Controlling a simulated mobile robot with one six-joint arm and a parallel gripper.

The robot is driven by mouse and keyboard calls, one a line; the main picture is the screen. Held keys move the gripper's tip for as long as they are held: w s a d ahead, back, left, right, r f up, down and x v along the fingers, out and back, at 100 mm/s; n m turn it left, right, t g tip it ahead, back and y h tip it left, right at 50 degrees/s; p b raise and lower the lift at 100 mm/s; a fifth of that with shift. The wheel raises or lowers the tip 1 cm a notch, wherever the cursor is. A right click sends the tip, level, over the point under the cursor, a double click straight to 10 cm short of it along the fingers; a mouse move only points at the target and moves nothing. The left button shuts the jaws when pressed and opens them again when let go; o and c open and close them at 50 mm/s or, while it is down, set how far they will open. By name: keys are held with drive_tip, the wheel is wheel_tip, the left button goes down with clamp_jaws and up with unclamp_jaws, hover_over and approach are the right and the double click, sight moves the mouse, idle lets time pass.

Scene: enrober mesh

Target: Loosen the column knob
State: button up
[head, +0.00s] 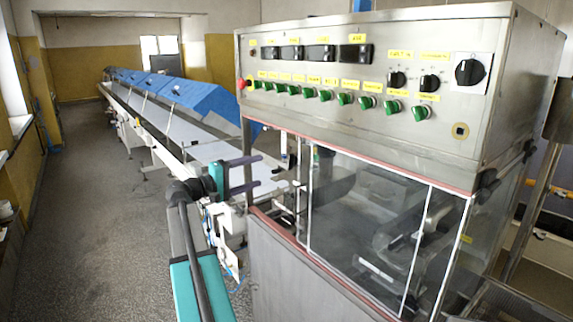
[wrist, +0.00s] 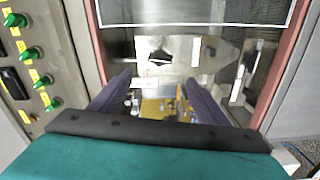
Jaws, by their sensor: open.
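My gripper (head: 273,171) is at the left end of the steel machine (head: 340,278) in the head view, its two dark fingers apart and pointing right towards the opening. In the wrist view my gripper (wrist: 158,82) is open, with nothing held between the fingers. Beyond the fingertips is a bright metal plate (wrist: 205,55) with a small dark shape (wrist: 160,58) on it. I cannot tell whether that shape is the column knob. Metal posts (head: 301,190) stand just right of the fingers in the head view. No column knob can be made out for certain.
A control panel (head: 375,78) with green switches and black rotary knobs overhangs the machine. Clear guard panels (head: 365,215) close its front. A long conveyor (head: 165,125) with blue covers (head: 190,95) runs back. The floor (head: 85,200) at left is largely free.

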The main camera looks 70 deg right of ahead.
drive_tip(key=p, duration=0.5)
approach(293, 161)
drive_tip(key=w+x, duration=0.1)
drive_tip(key=x, duration=0.6)
drive_tip(key=shift+s+d+f, duration=0.2)
drive_tip(key=shift+s+d, duration=0.05)
drive_tip(key=shift+c, duration=0.2)
drive_tip(key=c, duration=1)
